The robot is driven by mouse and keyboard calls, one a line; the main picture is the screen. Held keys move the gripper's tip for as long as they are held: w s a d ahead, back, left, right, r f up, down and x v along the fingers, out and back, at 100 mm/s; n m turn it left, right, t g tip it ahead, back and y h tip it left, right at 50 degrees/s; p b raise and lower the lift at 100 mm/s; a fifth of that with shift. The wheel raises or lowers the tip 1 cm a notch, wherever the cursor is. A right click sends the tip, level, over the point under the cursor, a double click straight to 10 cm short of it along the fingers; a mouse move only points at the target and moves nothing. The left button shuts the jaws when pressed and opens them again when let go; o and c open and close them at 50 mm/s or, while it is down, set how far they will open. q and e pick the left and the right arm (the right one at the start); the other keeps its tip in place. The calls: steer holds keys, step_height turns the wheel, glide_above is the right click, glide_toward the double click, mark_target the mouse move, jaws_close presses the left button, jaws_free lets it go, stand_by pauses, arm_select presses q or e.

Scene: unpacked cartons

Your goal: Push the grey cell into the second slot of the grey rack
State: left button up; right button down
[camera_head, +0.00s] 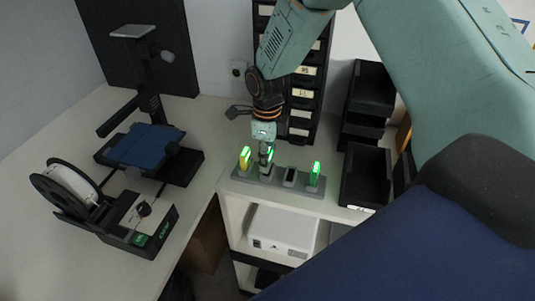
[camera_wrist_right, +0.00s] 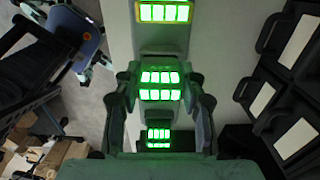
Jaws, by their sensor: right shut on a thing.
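The grey rack (camera_head: 277,185) stands at the front edge of the white counter in the head view. The grey cell (camera_head: 267,168) is upright at the second slot from the left, with a green light showing. How deep it sits is hard to tell. My right gripper (camera_head: 266,147) points down from above and is shut on the grey cell, partly hiding it. In the right wrist view, the right gripper (camera_wrist_right: 163,95) has a finger on each side of the grey cell (camera_wrist_right: 161,86), whose green lights show between them. My left gripper is not in view.
A yellow cell (camera_head: 245,160) stands in the first slot and a green cell (camera_head: 314,175) in the last. The third slot (camera_head: 290,177) is empty. Black bins (camera_head: 366,178) stand to the right, a labelled drawer tower (camera_head: 303,98) behind. A black printer-like machine (camera_head: 150,150) is at left.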

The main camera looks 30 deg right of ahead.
steer(key=shift+d+f, duration=0.1)
steer(key=shift+f, duration=0.35)
stand_by(1.0)
steer(key=shift+p, duration=0.55)
steer(key=shift+f, duration=0.55)
stand_by(0.5)
steer(key=c, duration=0.7)
jaws_free()
steer(key=shift+r, duration=0.1)
step_height(320, 180, up, 12)
steer(key=shift+f, duration=0.1)
